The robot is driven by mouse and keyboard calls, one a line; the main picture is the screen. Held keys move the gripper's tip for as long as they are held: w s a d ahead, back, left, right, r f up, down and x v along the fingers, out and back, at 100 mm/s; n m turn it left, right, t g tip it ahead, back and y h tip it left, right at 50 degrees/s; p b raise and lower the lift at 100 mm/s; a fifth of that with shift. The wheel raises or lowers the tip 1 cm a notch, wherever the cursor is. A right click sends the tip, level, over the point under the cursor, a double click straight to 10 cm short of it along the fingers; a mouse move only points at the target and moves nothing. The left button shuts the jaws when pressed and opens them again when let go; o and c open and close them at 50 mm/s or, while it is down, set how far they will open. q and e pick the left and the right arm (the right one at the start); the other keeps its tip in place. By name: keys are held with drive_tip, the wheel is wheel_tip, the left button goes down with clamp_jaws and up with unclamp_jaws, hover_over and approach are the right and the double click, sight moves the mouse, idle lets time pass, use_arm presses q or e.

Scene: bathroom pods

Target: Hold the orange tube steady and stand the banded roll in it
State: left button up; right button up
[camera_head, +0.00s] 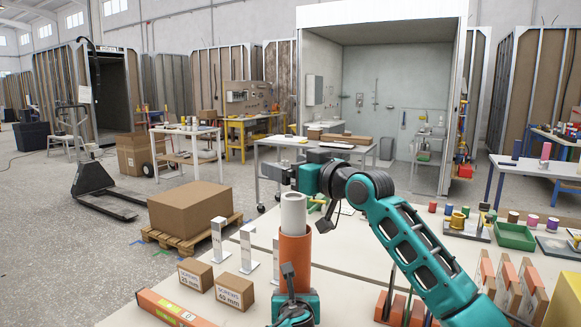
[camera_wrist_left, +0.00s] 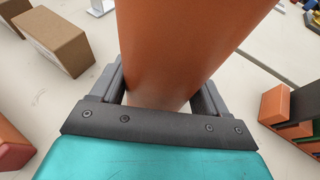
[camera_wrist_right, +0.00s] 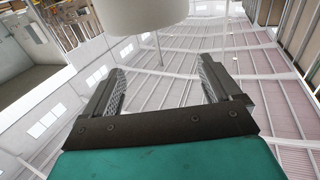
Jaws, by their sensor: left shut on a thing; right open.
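The orange tube (camera_head: 295,262) stands upright on the table in the head view. It fills the upper middle of the left wrist view (camera_wrist_left: 185,40). My left gripper (camera_head: 293,292) is shut around its lower part, one finger on each side. A pale roll (camera_head: 293,212) stands upright in the tube's mouth, its upper part showing above the rim; no band can be made out on it. The roll also shows at the top of the right wrist view (camera_wrist_right: 145,12). My right gripper (camera_head: 318,195) is open beside the roll's upper end, with nothing between its fingers.
Two small screw boxes (camera_head: 234,290) and white metal stands (camera_head: 248,250) are left of the tube. Spools, a green bin (camera_head: 514,236) and a tray lie at the far right.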

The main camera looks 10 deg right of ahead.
drive_tip(key=shift+f, duration=0.1)
drive_tip(key=v, duration=0.7)
drive_tip(key=shift+s, duration=0.25)
drive_tip(key=shift+d, duration=0.1)
idle(0.4)
use_arm(q)
drive_tip(key=o, duration=1.2)
drive_tip(key=shift+c, duration=0.2)
